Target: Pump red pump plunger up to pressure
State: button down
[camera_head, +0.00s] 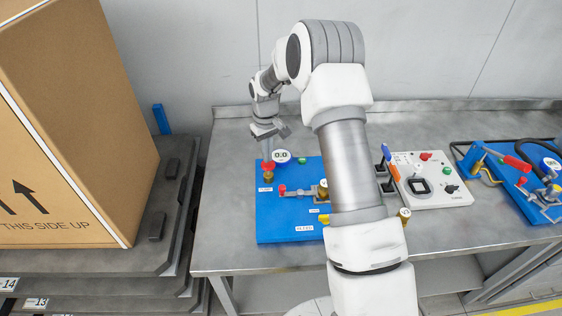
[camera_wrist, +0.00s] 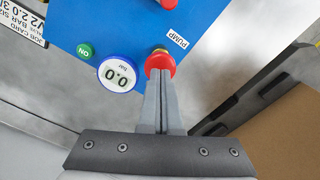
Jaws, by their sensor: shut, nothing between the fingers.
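The red pump plunger (camera_wrist: 160,63) has a round red top and stands on a brass base beside the PUMP label on the blue test board (camera_head: 270,224). It also shows in the head view (camera_head: 268,166), at the board's back left. My gripper (camera_wrist: 161,80) is shut and empty, pointing down with its fingertips at the plunger's red top. In the wrist view the tips overlap the top's edge; I cannot tell if they touch. The round gauge (camera_wrist: 118,74) beside the plunger reads 0.0 bar. A green ON button (camera_wrist: 86,51) is next to the gauge.
A red knob (camera_head: 282,189) and brass valve parts sit on the same board. My arm hides its right part. A white control panel (camera_head: 445,190) and another blue station (camera_head: 505,200) stand to the right. A large cardboard box (camera_head: 75,110) stands at left beyond a gap.

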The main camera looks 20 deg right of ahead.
aim_at(268, 164)
jog(key=shift+f+b, duration=1.15)
jog(key=shift+f, duration=0.75)
jog(key=shift+r+p, duration=1.15)
jog(key=shift+r, duration=1.05)
jog(key=shift+f, duration=0.1)
jog(key=shift+f+b, duration=1.6)
jog(key=shift+f, duration=0.55)
jog(key=shift+r+p, duration=1.25)
jog(key=shift+r, duration=1.05)
